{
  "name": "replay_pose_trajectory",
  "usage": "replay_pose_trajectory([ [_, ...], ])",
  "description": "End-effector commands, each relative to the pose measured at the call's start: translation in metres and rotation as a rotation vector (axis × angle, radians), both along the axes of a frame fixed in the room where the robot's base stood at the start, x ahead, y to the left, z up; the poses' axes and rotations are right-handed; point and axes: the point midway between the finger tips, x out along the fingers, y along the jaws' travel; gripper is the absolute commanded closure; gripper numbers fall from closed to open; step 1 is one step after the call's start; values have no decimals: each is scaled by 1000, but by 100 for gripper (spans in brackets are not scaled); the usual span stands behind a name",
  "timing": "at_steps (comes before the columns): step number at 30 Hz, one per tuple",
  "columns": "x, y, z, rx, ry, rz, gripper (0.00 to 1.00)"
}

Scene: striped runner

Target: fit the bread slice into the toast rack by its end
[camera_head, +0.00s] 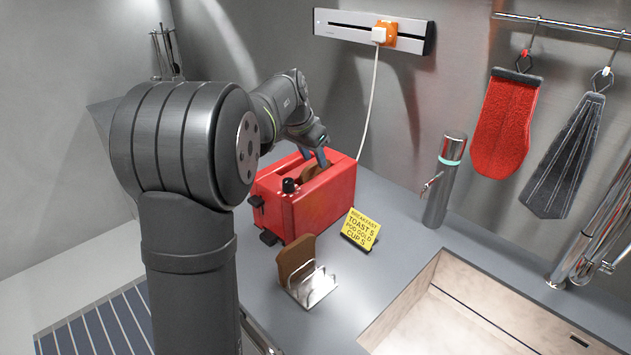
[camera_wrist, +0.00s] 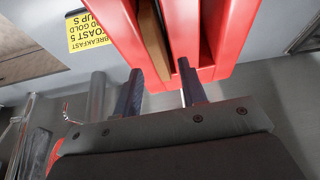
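A brown bread slice (camera_wrist: 153,42) stands in one slot of the red toaster (camera_head: 322,205); its top edge also shows in the head view (camera_head: 311,173). My gripper (camera_wrist: 163,88) is open and empty, its two dark fingers spread apart. In the head view my gripper (camera_head: 317,157) is at the toaster's top, close to the slice. In the wrist view the slice lies between the lines of the fingers, with no contact visible. The wire toast rack (camera_head: 318,291) stands on the counter in front of the toaster. Another brown slice (camera_head: 291,254) stands upright at its left end.
A yellow sign (camera_head: 361,229) stands right of the toaster and behind the rack. A grey and chrome dispenser (camera_head: 443,185) stands farther right. The sink (camera_head: 425,285) opens at the lower right. A white cord (camera_head: 371,105) runs from the wall socket down behind the toaster.

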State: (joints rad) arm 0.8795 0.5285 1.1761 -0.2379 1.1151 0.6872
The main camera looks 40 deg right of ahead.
Motion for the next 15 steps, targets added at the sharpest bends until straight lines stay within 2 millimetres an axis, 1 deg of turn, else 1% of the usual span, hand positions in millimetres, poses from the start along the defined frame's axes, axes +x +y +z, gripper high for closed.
replay_pose_trajectory([
  [1,0,-3,-9,3,3,-1,62],
  [3,1,-5,-15,1,1,0,62],
  [10,1,-6,-16,-1,0,-1,62],
  [14,1,-6,-16,-1,0,0,87],
  [15,1,-6,-16,-1,0,-1,95],
])
